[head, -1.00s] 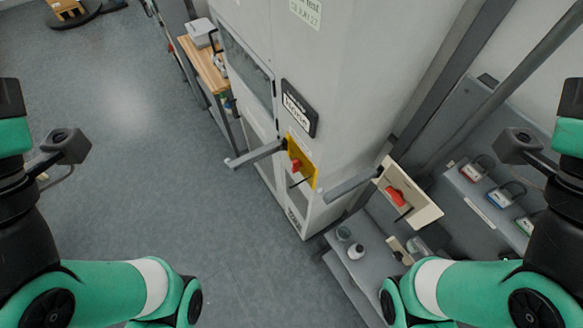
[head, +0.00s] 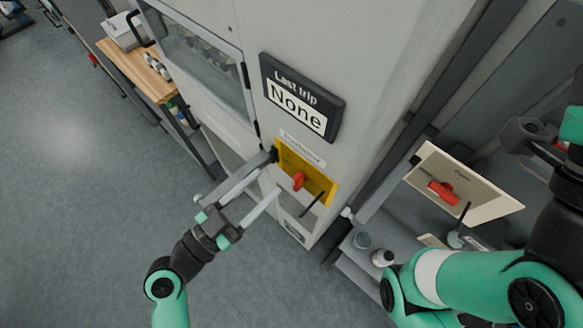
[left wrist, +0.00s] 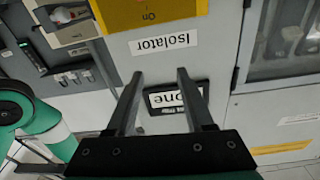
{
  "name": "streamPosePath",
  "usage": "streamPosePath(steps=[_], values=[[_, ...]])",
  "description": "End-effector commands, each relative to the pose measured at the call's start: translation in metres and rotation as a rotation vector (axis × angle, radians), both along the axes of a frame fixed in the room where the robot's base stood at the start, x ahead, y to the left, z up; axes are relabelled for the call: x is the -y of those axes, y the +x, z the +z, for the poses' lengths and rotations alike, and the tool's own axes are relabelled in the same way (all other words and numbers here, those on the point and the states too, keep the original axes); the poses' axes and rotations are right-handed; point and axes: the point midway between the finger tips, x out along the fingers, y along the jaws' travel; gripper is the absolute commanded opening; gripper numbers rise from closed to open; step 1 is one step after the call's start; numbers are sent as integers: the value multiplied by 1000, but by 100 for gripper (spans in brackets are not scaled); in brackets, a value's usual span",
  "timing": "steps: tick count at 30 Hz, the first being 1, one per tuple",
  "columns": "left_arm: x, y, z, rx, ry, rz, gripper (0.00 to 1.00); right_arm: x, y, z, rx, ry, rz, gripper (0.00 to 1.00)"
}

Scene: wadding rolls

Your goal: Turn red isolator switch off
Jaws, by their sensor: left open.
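The red isolator switch (head: 297,181) is a small red knob on a yellow plate (head: 320,186) on the pale cabinet front. My left gripper (head: 268,182) is open and empty, its fingers pointing at the cabinet just left of the knob; the depth gap is hard to tell. In the left wrist view the picture is upside down.
A thin dark lever (head: 311,204) is below the knob. A "Last trip None" sign (head: 300,97) is above. A second red switch (head: 443,192) sits on a cream panel (head: 490,196) at right.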

Motion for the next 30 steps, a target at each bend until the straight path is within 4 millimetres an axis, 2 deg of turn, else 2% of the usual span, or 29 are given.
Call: streamPosePath(steps=[1, 3, 5, 14, 17, 24, 30], values=[[-4, -9, -56, -62, -9, 10, 52, 0, 0, -31, 1, 0, -1, 0], [-8, -18, -85, -107, -12, 23, 52, 0, 0, -42, 2, 0, -1, 0], [-9, -21, -95, -124, -13, 28, 52, 1, -1, -46, 2, 0, -1, 0], [-6, -14, -91, -123, -13, 30, 52, 0, -1, -40, 3, 0, -1, 0], [5, -3, -90, -122, -12, 27, 52, 0, -1, -38, 3, 0, -1, 0], [41, 38, -90, -122, -12, 27, 52, 0, -1, -33, 3, 0, -1, 0], [62, 62, -91, -121, -12, 30, 52, 0, -1, -32, 2, 0, -1, 0]])
